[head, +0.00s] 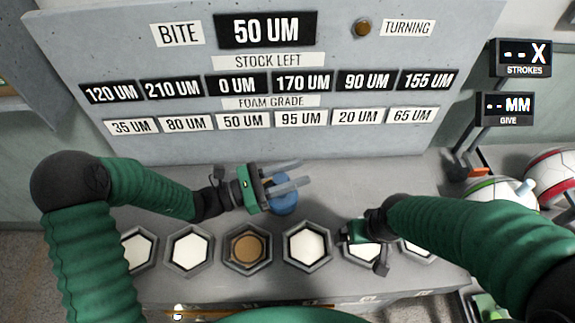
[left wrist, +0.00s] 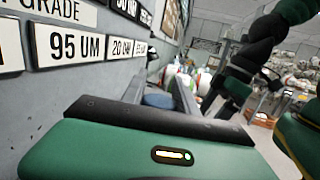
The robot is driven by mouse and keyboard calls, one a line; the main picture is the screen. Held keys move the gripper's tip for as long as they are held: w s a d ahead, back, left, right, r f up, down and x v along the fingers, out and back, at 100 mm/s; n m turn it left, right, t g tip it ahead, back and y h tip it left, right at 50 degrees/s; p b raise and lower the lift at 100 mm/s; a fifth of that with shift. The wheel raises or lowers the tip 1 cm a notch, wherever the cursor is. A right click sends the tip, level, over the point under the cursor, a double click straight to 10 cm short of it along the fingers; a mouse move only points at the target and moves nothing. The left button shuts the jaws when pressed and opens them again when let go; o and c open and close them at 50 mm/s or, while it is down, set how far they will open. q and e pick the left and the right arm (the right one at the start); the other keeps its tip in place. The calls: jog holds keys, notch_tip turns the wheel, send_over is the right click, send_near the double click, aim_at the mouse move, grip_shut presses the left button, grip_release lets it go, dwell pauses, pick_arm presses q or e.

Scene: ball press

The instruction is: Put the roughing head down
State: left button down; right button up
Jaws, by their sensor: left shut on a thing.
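The roughing head looks to be the blue round piece (head: 284,204) at the back of the grey bench, above the gap between the brown pad and the white pad to its right. My left gripper (head: 288,178) is shut on it, and its two pale fingers partly cover it. I cannot tell whether the piece touches the bench. In the left wrist view a bit of blue (left wrist: 158,100) shows past the gripper body. My right gripper (head: 366,254) hangs over the fifth hexagonal holder; its fingers are too unclear to read.
A row of hexagonal holders lines the bench front; most pads are white, one (head: 247,247) is brown. The upright panel (head: 270,80) behind reads BITE 50 UM, with stock and foam grade labels. Balls (head: 552,170) lie at the right. Bare bench (head: 400,180) shows at the back right.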

pick_arm(q)
jog(key=w+a+f, duration=0.1)
jog(key=w+f, duration=0.3)
jog(key=w, duration=0.1)
jog(key=shift+w+a, duration=0.2)
jog(key=shift+a, duration=0.1)
jog(key=c, duration=1)
grip_release()
jog(key=shift+a, duration=0.15)
jog(key=shift+c, duration=0.2)
jog(key=shift+o, duration=0.5)
jog(key=shift+d, duration=0.25)
jog(key=v, duration=1.2)
jog(key=shift+p, duration=0.4)
